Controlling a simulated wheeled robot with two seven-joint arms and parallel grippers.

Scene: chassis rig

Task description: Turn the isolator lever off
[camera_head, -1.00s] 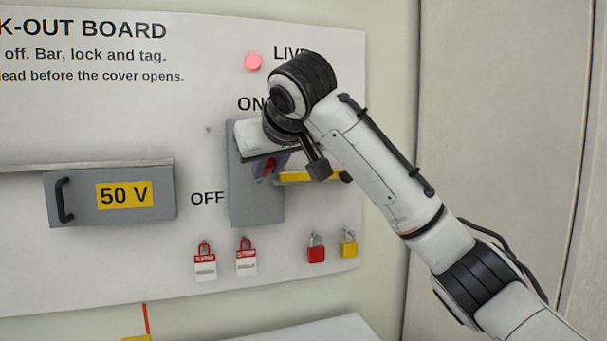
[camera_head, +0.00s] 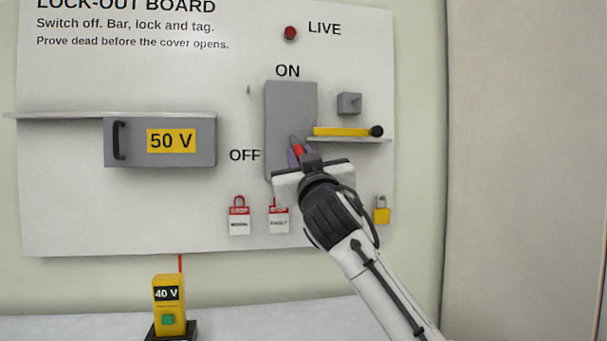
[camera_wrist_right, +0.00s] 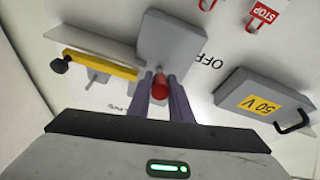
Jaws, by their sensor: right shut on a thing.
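The isolator is a tall grey box (camera_head: 290,105) on the white board, with ON printed above it and OFF to its lower left. Its red lever (camera_head: 298,149) is at the lower part of the box, level with the OFF label. My right gripper (camera_head: 296,157) is shut on the lever; its own wrist partly hides it. In the right wrist view, the red lever (camera_wrist_right: 160,86) stands between the two purple-grey fingers (camera_wrist_right: 163,98), in front of the grey box (camera_wrist_right: 167,40). My left gripper is out of view.
The LIVE lamp (camera_head: 290,33) is dark red. A yellow bar (camera_head: 340,132) lies on a small shelf right of the isolator. Tags (camera_head: 239,217) and a yellow padlock (camera_head: 381,213) hang below. A 50 V cover (camera_head: 190,151) is left; a yellow tester (camera_head: 168,300) stands on the bench.

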